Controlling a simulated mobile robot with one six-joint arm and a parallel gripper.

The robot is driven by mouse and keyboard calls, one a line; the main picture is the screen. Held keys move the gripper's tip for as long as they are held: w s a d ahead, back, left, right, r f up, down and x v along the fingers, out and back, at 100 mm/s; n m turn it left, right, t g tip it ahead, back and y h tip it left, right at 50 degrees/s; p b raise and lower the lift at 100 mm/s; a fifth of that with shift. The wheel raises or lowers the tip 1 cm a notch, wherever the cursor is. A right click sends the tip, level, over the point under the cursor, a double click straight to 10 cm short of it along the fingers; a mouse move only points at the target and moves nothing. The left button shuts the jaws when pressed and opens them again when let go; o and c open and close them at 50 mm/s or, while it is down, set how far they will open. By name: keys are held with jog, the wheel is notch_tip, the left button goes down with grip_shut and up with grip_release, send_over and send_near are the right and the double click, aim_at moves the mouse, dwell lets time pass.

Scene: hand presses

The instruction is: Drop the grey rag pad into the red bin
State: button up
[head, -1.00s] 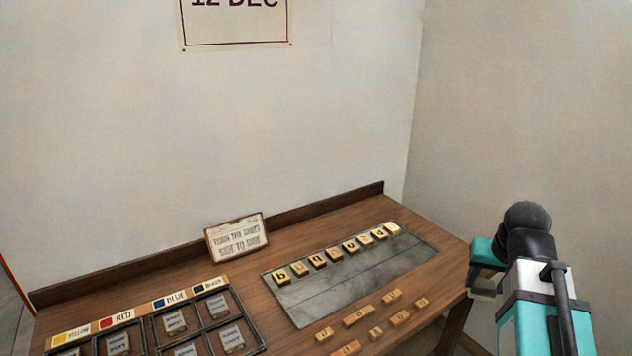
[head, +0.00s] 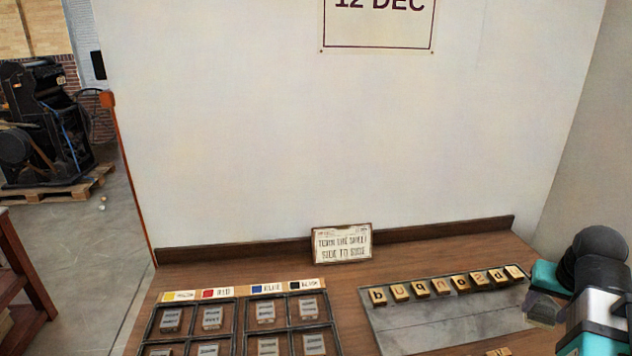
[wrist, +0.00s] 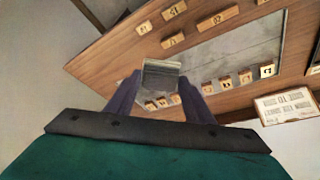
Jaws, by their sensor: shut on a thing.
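My gripper (wrist: 158,92) is shut on the grey rag pad (wrist: 161,76), which sits between the two dark fingertips in the wrist view. In the head view the pad (head: 543,309) shows as a small grey block beside my arm at the right edge. It is held in front of the right end of the wooden bench, and I cannot tell how high above it. The red bin is not in view.
The wooden bench (head: 240,263) carries a grey plate (head: 425,330) with letter blocks, a divided type case (head: 240,320) and a small sign (head: 342,243). Open floor (head: 85,235) lies at left, with a black press (head: 40,125) on a pallet and a red-brown table (head: 22,285).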

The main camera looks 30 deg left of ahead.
jog(key=shift+d, duration=0.35)
jog(key=shift+d, duration=0.2)
jog(key=s+d+f+m+g+h+b, duration=0.1)
jog(key=s+d+f+m, duration=0.35)
jog(key=d, duration=0.95)
jog(key=s+d+f+m+g+h+b, duration=0.15)
jog(key=d+f+m, duration=0.5)
jog(key=d, duration=0.75)
jog(key=s+d+f+m+h+b, duration=0.1)
jog(key=s+d+f+m+h, duration=0.15)
jog(key=d+f, duration=0.8)
jog(key=s+d+f+m+g+b, duration=0.1)
jog(key=s+d+f+m, duration=0.3)
jog(key=s+d, duration=0.5)
jog(key=s+d+f+m+g+y+b, duration=0.1)
jog(key=s+d+f+m, duration=0.3)
jog(key=s+d, duration=0.6)
jog(key=s+d+f+m+g+b, duration=0.1)
jog(key=s+d+f+m+g, duration=0.1)
jog(key=s+d+f+m, duration=0.3)
jog(key=s+d+f, duration=0.1)
jog(key=s+d, duration=0.3)
jog(key=s, duration=0.1)
jog(key=shift+s+d+f+g, duration=0.15)
jog(key=shift+s+f+g, duration=0.15)
jog(key=shift+s+g, duration=0.1)
jog(key=shift+f, duration=0.15)
jog(key=shift+f+b, duration=1.3)
jog(key=shift+f, duration=1.55)
